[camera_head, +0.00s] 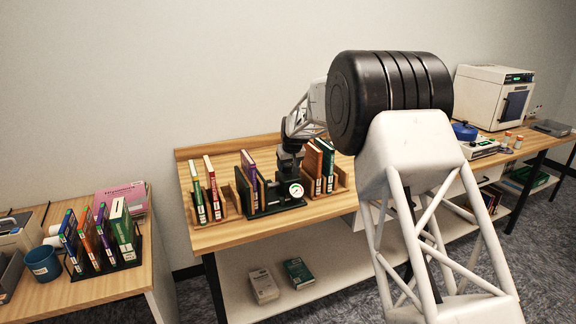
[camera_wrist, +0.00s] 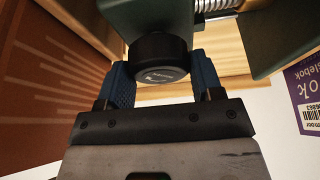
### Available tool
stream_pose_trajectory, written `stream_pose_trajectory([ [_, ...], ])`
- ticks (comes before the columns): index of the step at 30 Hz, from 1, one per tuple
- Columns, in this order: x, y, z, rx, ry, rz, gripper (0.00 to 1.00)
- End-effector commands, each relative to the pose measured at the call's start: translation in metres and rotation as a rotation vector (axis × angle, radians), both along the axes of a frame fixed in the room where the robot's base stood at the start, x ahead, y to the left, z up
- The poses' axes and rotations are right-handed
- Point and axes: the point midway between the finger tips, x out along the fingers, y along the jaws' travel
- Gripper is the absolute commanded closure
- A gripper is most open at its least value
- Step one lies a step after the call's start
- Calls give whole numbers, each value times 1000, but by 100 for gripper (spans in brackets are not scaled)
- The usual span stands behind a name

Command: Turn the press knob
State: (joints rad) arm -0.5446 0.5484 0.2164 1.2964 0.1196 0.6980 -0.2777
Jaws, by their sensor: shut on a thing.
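The press knob (camera_wrist: 158,72) is a round black knob with a pale curved arrow on its face, at the top middle of the wrist view. My gripper (camera_wrist: 163,84) has its blue-padded fingers on either side of the knob and is shut on it. The press's dark green body (camera_wrist: 165,14) and a metal spring show behind the knob. In the head view the dark press with its round white gauge (camera_head: 295,190) stands on the wooden table among books. My wrist covers its top there, and the knob cannot be made out.
Bookends with books stand close on both sides of the press, left (camera_head: 208,190) and right (camera_head: 320,170). In the wrist view a brown book (camera_wrist: 45,85) is at the left and a purple book (camera_wrist: 306,95) at the right. The table's front strip (camera_head: 250,232) is clear.

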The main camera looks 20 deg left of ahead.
Motion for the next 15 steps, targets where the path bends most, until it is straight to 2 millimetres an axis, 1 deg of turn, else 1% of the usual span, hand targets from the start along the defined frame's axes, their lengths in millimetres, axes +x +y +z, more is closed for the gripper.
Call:
stream_pose_trajectory([
  [15, 2, -1, 0, 1, 0, 372, 64],
])
